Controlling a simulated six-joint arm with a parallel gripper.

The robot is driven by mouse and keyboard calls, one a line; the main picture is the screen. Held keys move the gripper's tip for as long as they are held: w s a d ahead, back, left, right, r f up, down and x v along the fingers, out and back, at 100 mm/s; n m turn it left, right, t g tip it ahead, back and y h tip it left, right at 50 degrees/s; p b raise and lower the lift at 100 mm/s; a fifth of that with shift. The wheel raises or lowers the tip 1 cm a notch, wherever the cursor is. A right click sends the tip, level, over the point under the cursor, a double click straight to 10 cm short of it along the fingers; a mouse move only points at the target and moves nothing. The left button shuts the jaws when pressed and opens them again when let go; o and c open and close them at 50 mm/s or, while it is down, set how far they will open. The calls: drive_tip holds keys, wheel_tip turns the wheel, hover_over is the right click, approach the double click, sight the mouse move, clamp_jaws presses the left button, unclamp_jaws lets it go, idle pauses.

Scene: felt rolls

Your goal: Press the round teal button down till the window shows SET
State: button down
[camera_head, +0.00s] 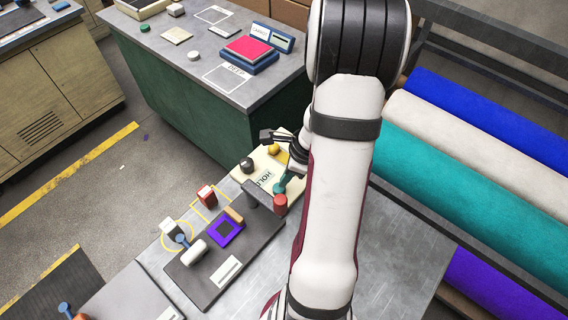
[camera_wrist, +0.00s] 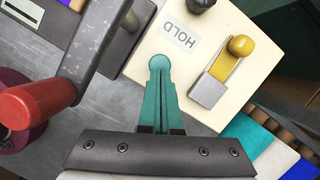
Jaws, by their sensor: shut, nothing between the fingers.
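The round teal button (camera_wrist: 158,62) shows as a small disc on the cream panel (camera_wrist: 140,65) in the wrist view, right at the tips of my gripper (camera_wrist: 161,82). My gripper is shut and empty, its teal fingers together and pointing at the button. The fingers hide part of it, and I cannot tell whether they touch it or how far down it is. The window (camera_wrist: 180,40) beside it reads HOLD. In the head view my gripper (camera_head: 284,184) is low over the cream panel (camera_head: 295,190), whose HOLD label shows partly.
A yellow-knobbed lever (camera_wrist: 240,45) and a black knob (camera_wrist: 203,3) stand on the panel near the fingers. A red-ended grey handle (camera_wrist: 35,105) rises close on the left. The dark board (camera_head: 200,285) holds several parts. Felt rolls (camera_head: 450,175) lie on the right.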

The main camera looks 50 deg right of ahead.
drive_tip(key=shift+f, duration=1.4)
idle(3.6)
wheel_tip(320, 180, up, 6)
idle(0.4)
